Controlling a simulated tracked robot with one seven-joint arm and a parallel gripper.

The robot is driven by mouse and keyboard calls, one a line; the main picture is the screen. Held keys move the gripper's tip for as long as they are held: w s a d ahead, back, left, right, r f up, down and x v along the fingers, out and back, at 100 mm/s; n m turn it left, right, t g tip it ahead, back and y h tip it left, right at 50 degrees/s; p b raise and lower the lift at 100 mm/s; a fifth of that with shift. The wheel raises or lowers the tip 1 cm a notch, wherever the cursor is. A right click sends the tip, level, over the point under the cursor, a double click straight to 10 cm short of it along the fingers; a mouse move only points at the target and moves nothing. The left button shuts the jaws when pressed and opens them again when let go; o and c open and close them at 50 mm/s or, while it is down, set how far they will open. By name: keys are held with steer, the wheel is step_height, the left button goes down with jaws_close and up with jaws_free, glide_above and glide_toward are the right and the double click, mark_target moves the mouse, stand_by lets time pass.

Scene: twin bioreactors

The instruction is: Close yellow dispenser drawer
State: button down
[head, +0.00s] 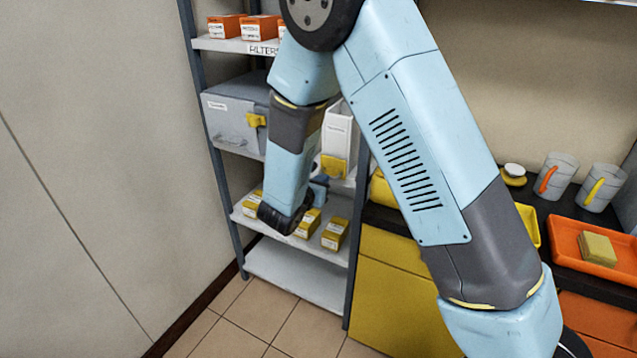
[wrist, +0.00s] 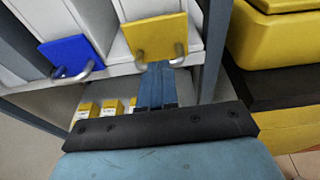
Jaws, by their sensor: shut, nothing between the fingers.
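How far the drawer stands out is hard to tell. My gripper (wrist: 156,68) is shut and empty, its blue fingertips just below the yellow front, near the handle. Whether they touch it cannot be told. In the head view my gripper (head: 319,188) is partly hidden by my arm.
A blue drawer front (wrist: 67,54) with its own handle is left of the yellow one. Yellow boxes (head: 335,233) stand on the shelf below. A yellow container (wrist: 281,43) and a dark countertop (wrist: 275,86) are close on the right. A grey case (head: 232,118) is on the left.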

steer(key=v, duration=1.3)
steer(key=s+d+r+m+g+h, duration=0.1)
steer(key=d+r+m+g, duration=0.3)
steer(key=d, duration=0.4)
steer(key=s+d+r+m+g+h, duration=0.1)
steer(key=s+d+r+m+g, duration=0.2)
steer(key=d+m, duration=0.4)
steer(key=d+r+m+g+h, duration=0.1)
steer(key=d+r+m+g, duration=0.3)
steer(key=d, duration=0.5)
steer(key=s+d+r+m+t+y, duration=0.1)
steer(key=s+d+r+m+y, duration=0.2)
steer(key=s+m, duration=0.4)
steer(key=s+d+r+m+t+y, duration=0.1)
steer(key=s+d+r+m+y, duration=0.3)
steer(key=s+r+m+y, duration=0.2)
steer(key=shift+s+d+r+m, duration=0.25)
steer(key=shift+s+r+m, duration=0.45)
steer(key=shift+r+m, duration=0.85)
steer(key=shift+f, duration=0.2)
